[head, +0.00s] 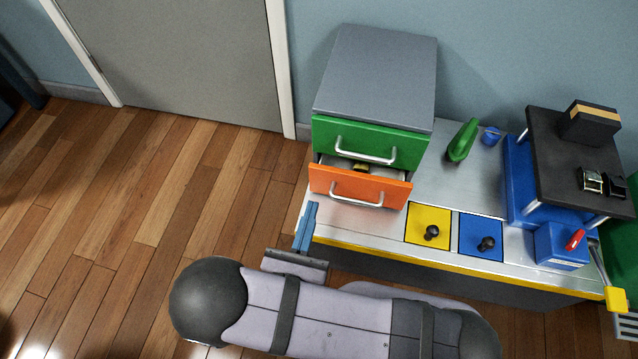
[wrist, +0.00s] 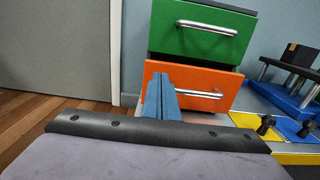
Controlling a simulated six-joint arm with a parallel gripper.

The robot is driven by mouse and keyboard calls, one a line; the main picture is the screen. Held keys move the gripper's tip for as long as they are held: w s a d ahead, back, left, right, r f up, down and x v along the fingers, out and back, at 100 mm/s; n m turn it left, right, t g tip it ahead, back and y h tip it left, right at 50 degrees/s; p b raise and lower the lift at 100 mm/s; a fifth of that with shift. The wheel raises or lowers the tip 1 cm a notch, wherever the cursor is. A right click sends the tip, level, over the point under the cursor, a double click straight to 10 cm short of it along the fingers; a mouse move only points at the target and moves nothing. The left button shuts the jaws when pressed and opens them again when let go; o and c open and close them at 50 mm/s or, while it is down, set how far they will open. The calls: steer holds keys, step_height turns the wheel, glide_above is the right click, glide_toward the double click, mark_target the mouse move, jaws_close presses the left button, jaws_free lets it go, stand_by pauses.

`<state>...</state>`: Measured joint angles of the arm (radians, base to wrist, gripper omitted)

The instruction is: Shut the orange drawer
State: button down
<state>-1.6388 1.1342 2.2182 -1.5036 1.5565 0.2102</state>
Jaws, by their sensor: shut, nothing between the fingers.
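The orange drawer (head: 359,186) is the lower drawer of a grey cabinet (head: 376,70) and is pulled part way out. A gap above its front shows part of its inside, with a small dark and yellowish thing in it. It has a silver bar handle (head: 357,194). In the wrist view the orange front (wrist: 212,82) stands beyond my fingers. My gripper (head: 309,215) is shut and empty, with its blue fingers in front of the drawer's left side in the head view. In the wrist view the fingertips (wrist: 158,80) overlap the orange front; I cannot tell whether they touch it.
The green drawer (head: 368,143) above is shut or nearly so. Right of the cabinet are a green bottle (head: 461,140), a blue cup (head: 491,136), yellow (head: 421,217) and blue panels with black knobs, and a black shelf (head: 560,165). Open floor lies to the left.

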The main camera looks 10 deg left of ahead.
mark_target(322, 170)
steer(key=w+b, duration=0.2)
steer(key=w, duration=0.6)
steer(key=shift+w, duration=0.1)
steer(key=w, duration=0.4)
steer(key=shift+p, duration=0.3)
steer(key=shift+w+r, duration=0.15)
steer(key=shift+w, duration=0.1)
steer(key=shift+s+a, duration=0.1)
steer(key=shift+s, duration=0.05)
steer(key=s+p, duration=0.3)
steer(key=s, duration=1.1)
steer(key=shift+s+f, duration=0.2)
